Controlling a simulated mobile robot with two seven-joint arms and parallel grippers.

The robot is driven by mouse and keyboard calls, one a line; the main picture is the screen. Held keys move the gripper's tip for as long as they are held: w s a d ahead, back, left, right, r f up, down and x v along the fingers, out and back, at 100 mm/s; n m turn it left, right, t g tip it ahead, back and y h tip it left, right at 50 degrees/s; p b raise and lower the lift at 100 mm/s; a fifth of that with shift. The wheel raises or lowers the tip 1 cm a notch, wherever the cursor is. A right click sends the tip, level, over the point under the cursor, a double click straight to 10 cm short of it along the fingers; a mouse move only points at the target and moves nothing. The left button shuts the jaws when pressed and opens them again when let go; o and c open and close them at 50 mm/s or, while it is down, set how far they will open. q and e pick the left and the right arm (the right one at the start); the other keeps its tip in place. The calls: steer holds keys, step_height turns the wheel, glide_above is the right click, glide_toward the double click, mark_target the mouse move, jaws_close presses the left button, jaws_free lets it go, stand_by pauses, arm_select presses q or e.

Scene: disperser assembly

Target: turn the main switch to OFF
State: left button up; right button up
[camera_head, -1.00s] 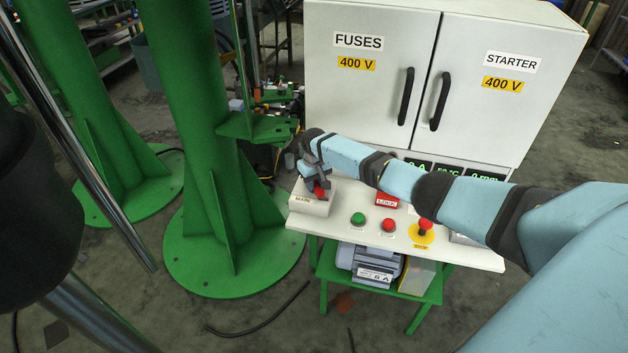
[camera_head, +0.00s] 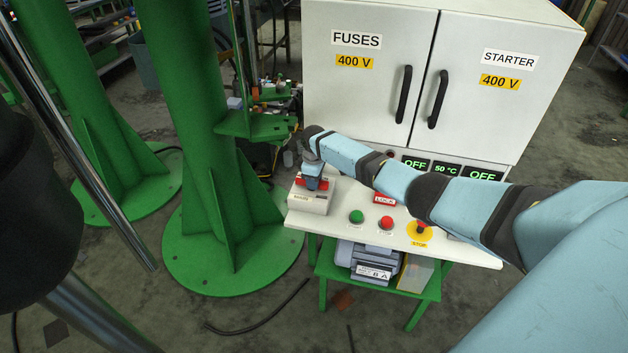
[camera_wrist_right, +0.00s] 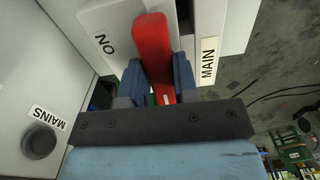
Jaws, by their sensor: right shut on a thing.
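The main switch is a white box (camera_head: 309,201) at the left end of the white panel top, with a red handle (camera_head: 320,184). My right gripper (camera_head: 312,181) reaches down onto it from the right. In the right wrist view, its two blue-grey fingers (camera_wrist_right: 158,82) are shut on the red handle (camera_wrist_right: 152,45), one on each side. An ON label (camera_wrist_right: 104,43) and a MAIN label (camera_wrist_right: 208,60) flank the handle there. In the head view the handle lies crosswise over the box. Two cabinet displays (camera_head: 415,164) read OFF. My left gripper is not in view.
A green button (camera_head: 356,216), a red button (camera_head: 386,223), a LOCK label (camera_head: 384,198) and a STOP knob (camera_head: 421,227) stand right of the switch. The cabinet (camera_head: 420,80) rises behind. A green column (camera_head: 190,110) stands left. The mains lamp (camera_wrist_right: 40,142) looks dark.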

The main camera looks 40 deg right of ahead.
steer(key=shift+n, duration=0.4)
steer(key=o, duration=0.9)
step_height(320, 180, up, 14)
steer(key=shift+f+p, duration=0.1)
steer(key=shift+p, duration=0.35)
